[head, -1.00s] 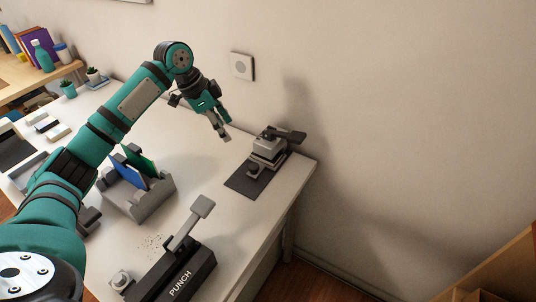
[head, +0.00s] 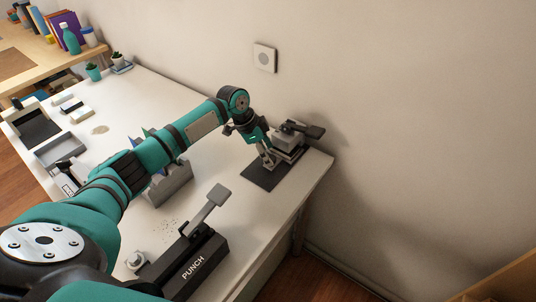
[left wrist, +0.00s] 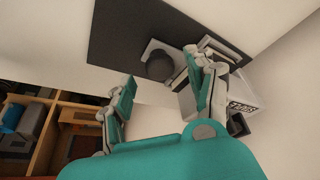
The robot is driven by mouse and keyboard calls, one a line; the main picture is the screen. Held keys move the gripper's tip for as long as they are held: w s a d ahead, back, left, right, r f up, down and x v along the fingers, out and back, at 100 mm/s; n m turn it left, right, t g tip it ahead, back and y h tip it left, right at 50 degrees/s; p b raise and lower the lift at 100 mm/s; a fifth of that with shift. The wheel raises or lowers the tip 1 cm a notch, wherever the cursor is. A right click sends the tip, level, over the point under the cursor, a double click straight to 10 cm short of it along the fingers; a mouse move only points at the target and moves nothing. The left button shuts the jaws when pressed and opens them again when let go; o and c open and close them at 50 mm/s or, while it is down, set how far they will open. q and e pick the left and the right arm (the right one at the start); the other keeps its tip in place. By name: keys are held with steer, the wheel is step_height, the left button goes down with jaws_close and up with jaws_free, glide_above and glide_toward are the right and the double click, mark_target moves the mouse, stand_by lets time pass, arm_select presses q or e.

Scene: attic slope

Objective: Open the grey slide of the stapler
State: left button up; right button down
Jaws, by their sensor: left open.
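The stapler (head: 290,139), a grey block with a dark lever on top, stands on a dark mat (head: 264,179) near the desk's far right corner. In the left wrist view the mat (left wrist: 118,32) lies under a light grey plate with a round dark knob (left wrist: 160,66), and the stapler body (left wrist: 245,94) shows partly behind a finger. I take the plate and knob for the grey slide. My left gripper (head: 268,160) is at the stapler's near left side. In the left wrist view its open fingers (left wrist: 161,76) stand either side of the knob; contact cannot be told. My right gripper is out of view.
A black punch (head: 196,262) with a raised grey lever stands at the near desk edge. A grey holder (head: 170,187) is partly hidden below my left arm. Grey trays (head: 60,150) lie at the left. The wall rises close behind the stapler.

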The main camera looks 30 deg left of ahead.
arm_select(q)
steer(key=shift+x, duration=0.85)
steer(key=shift+c, duration=0.3)
jaws_close()
